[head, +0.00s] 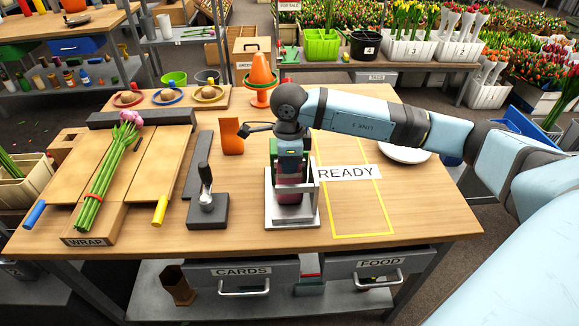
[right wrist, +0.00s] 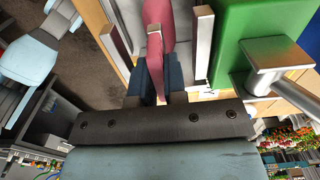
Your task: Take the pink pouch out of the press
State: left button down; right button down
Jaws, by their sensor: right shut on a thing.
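The press (head: 305,212) stands at the middle front of the table, with a pale metal base and upright sides; its green block (head: 291,146) shows just under my wrist. The pink pouch (head: 290,190) is low inside the press, partly covered by the frame and by my right gripper (head: 288,158), which points down from above. In the right wrist view, the pink pouch (right wrist: 158,28) runs between the dark fingers of my right gripper (right wrist: 157,82), which is shut on it. The press's green block (right wrist: 235,40) is right beside it. My left gripper is not in view.
A yellow outlined area with a READY sign (head: 347,173) lies right of the press, mostly clear. A dark block with a lever (head: 208,208) stands to the left, and an orange holder (head: 231,138) behind. A white plate (head: 404,154) is at the right.

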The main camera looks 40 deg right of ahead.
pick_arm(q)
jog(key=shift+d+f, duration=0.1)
pick_arm(e)
jog(key=shift+w+d, duration=0.15)
jog(key=shift+w, duration=0.05)
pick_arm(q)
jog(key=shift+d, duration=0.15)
